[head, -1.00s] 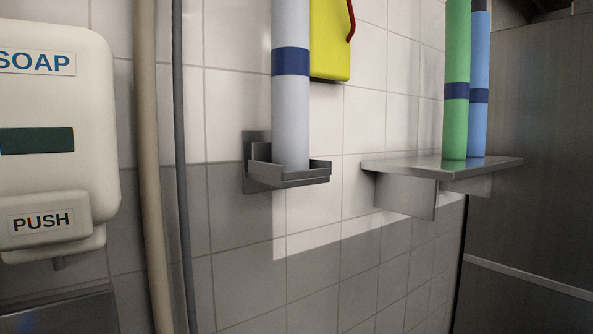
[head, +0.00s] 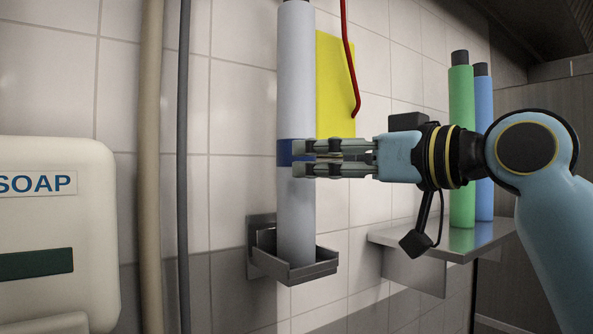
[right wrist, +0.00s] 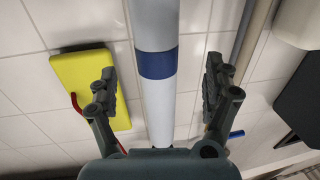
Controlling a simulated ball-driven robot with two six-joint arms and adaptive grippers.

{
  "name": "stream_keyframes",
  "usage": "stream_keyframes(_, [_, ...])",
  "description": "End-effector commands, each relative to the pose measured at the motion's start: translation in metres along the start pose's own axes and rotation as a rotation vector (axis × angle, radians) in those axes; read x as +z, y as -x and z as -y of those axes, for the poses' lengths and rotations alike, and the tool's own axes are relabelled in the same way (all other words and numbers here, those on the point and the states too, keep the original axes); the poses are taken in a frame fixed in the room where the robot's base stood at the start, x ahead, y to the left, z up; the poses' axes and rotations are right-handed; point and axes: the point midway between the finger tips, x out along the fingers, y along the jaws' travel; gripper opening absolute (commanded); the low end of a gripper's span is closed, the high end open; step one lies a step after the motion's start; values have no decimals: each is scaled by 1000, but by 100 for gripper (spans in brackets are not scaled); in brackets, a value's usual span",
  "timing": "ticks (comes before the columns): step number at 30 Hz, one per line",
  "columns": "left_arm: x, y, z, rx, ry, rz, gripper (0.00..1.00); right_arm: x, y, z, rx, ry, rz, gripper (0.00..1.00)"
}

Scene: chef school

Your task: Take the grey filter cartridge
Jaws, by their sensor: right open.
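The grey filter cartridge (head: 296,75), a pale grey cylinder with a dark blue band, stands upright in a metal wall bracket (head: 300,270). My right gripper (head: 303,159) is open, coming in from the right at the height of the blue band, and its fingers hide part of the band. In the right wrist view, the cartridge (right wrist: 158,100) runs between the two spread fingers (right wrist: 160,78), with gaps on both sides. I cannot tell whether the fingertips reach past it. My left gripper is not in view.
A green cylinder (head: 461,110) and a blue cylinder (head: 482,120) stand on a metal shelf (head: 440,243) at right. A yellow object (head: 333,85) with a red hose (head: 350,60) hangs behind the cartridge. Pipes (head: 150,150) and a soap dispenser (head: 50,225) are at left.

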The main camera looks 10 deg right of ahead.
Motion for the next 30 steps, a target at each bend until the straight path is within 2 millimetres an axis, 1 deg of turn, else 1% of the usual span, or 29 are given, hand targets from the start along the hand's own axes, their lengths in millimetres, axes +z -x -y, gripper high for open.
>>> stream_keyframes(1, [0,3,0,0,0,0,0,-2,-9,-1,1,-6,-3,84])
stream_keyframes(3, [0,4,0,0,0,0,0,-2,-17,-1,1,-4,-2,84])
stream_keyframes(8, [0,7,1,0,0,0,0,-1,-28,-1,1,-2,1,84])
stream_keyframes(10, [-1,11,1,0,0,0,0,-4,-36,-2,1,-2,0,84])
stream_keyframes(15, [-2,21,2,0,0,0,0,-8,-64,-4,0,-4,0,84])
stream_keyframes(18, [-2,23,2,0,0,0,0,-6,-74,-5,1,-2,1,84])
stream_keyframes(21, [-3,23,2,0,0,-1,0,-4,-77,-5,2,1,2,84])
stream_keyframes(26, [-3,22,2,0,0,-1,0,-4,-77,-5,2,2,2,84])
stream_keyframes(30, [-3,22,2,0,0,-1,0,-4,-77,-5,2,1,2,67])
